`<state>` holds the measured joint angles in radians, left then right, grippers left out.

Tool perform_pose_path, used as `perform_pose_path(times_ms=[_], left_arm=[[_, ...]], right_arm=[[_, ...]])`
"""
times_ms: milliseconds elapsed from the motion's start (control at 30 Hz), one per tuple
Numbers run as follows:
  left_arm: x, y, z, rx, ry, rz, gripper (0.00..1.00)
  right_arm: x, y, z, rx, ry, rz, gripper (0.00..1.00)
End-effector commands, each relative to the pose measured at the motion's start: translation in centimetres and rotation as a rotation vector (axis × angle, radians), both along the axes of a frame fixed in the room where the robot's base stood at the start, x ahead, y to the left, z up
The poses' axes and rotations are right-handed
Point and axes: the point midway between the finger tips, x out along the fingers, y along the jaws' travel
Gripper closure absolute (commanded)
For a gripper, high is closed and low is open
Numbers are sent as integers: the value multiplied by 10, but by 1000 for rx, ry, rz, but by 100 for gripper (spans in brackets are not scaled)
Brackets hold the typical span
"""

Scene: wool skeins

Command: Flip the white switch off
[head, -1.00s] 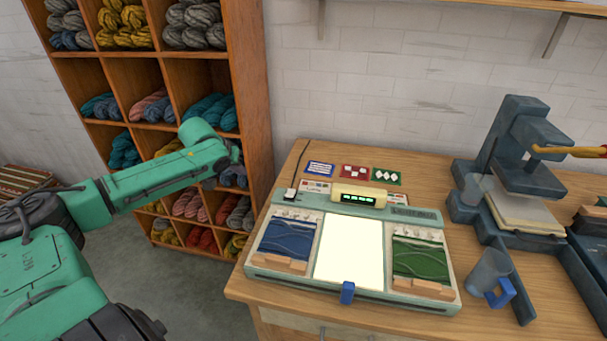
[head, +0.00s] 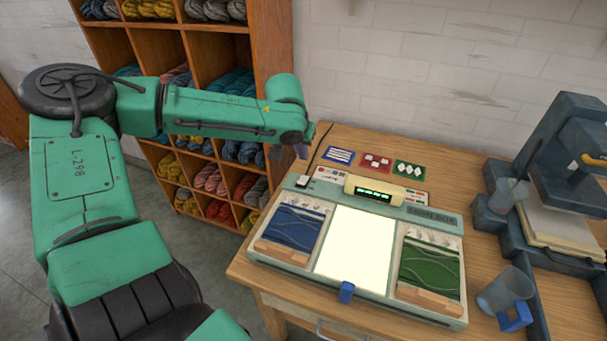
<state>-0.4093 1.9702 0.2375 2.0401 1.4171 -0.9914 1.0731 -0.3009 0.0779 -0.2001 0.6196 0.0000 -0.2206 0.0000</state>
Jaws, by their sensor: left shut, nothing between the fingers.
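The white switch (head: 303,181) is a small white piece on a dark base. It sits at the back left corner of the pale green light box (head: 453,311). The light box's middle panel (head: 355,252) glows bright white. My left gripper (head: 302,152) is shut and empty. It points down above the back left corner of the light box, near the switch and apart from it. Its fingertips are small and partly hidden by the wrist. Which way the switch is tipped is too small to tell. My right gripper is out of view.
A blue swatch (head: 291,229) and a green swatch (head: 429,270) flank the glowing panel. Several small cards (head: 375,162) lie behind the box. A wooden wool shelf (head: 270,50) rises behind my left arm.

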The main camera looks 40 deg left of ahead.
Motion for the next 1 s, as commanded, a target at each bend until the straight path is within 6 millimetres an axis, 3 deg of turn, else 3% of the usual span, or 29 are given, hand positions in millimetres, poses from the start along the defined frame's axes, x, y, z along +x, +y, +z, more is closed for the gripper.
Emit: perform_pose_path(times_ms=[200,400,833,1000], left_arm=[[19,7,-46,3,5,-1,100],[8,3,-74,-1,2,-1,100],[6,2,-82,0,-3,-2,100],[1,3,-96,20,-64,2,100]], right_arm=[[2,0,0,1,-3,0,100],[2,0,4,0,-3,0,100],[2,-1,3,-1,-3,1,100],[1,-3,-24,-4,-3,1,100]])
